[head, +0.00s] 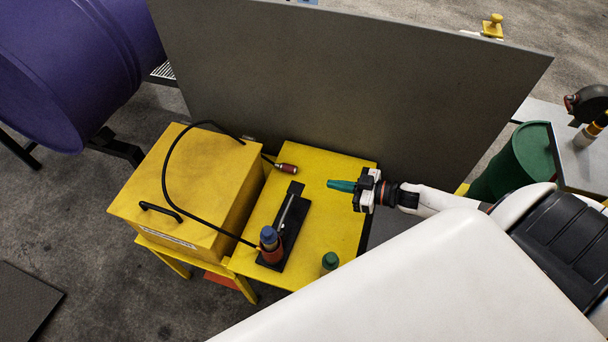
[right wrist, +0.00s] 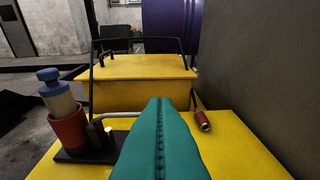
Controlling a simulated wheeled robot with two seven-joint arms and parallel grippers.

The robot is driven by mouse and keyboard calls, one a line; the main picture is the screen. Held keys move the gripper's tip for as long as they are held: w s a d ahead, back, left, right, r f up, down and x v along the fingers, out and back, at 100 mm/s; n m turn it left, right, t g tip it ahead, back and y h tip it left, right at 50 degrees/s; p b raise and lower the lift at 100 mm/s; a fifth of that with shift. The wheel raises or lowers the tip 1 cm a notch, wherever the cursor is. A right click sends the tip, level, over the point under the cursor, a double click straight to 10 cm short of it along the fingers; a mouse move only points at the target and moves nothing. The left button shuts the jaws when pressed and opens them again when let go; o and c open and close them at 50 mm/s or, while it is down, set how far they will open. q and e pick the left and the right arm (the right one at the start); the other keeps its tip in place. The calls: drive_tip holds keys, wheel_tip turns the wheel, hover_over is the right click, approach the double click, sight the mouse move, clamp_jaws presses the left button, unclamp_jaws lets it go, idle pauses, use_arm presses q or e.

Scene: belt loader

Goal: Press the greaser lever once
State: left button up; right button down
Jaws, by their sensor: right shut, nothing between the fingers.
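The greaser (head: 270,244) stands on a black base on the yellow table (head: 332,168). It has a red body and a blue cap, and it also shows at the left of the right wrist view (right wrist: 66,118). Its grey lever (head: 287,212) runs along the black base; in the right wrist view the lever (right wrist: 112,116) is partly hidden behind my fingers. My right gripper (head: 342,185) has green fingers, is shut and empty, and is above the table's right part, to the right of the lever and apart from it. My left gripper is not in view.
A yellow box (head: 180,175) with a black handle stands left of the table. A black hose ends near a red nozzle (head: 287,168). A small green-capped item (head: 329,262) is at the table's front. A grey panel (head: 330,80) rises behind. A purple drum (head: 75,70) lies back left.

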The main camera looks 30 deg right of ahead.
drive_tip(key=b, duration=0.6)
hover_over(302, 190)
wheel_tip(302, 190, down, 3)
drive_tip(key=shift+f, duration=0.1)
use_arm(q)
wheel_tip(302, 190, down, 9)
drive_tip(key=b, duration=0.2)
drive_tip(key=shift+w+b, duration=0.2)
drive_tip(key=shift+b, duration=0.2)
use_arm(e)
drive_tip(key=shift+s+d+f, duration=0.1)
drive_tip(key=shift+s+f, duration=0.1)
drive_tip(key=shift+f, duration=1.45)
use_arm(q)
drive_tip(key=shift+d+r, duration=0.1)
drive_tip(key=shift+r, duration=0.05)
